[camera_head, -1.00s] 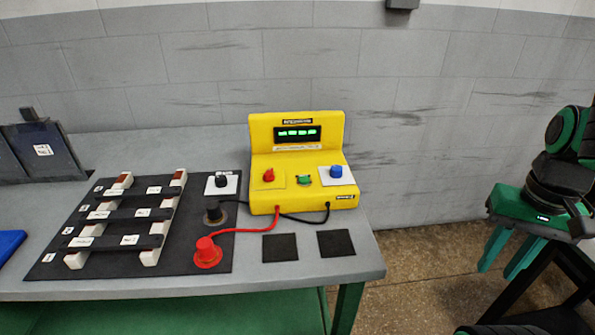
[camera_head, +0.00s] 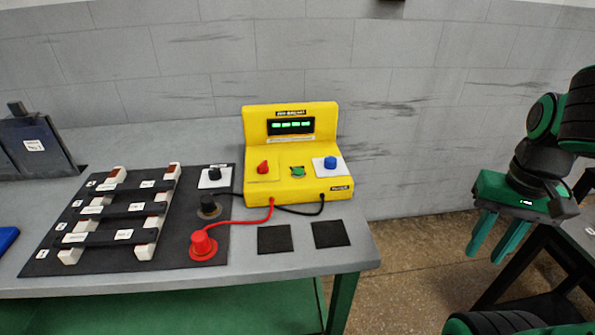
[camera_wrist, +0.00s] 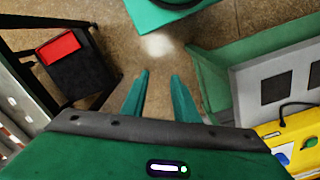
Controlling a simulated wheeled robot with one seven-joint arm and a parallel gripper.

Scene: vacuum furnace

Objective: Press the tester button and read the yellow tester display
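The yellow tester (camera_head: 257,136) stands upright at the back right of the grey bench. Its dark display (camera_head: 290,126) shows lit green characters, too small to read. On its front are a red knob (camera_head: 263,168), a small green button (camera_head: 297,171) and a blue button (camera_head: 330,163) on a white plate. My gripper (camera_head: 488,252) is open and empty, pointing down, to the right of the bench and apart from the tester. In the wrist view its fingers (camera_wrist: 160,76) are apart over the floor; part of the tester (camera_wrist: 272,130) shows at the lower right, its display out of view.
Red (camera_head: 202,246) and black (camera_head: 209,205) plugs with cables sit left of the tester. A black board (camera_head: 193,232) holds several bars on white supports. Two dark pads (camera_head: 274,239) lie in front of the tester. Open floor (camera_head: 415,250) separates bench and gripper.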

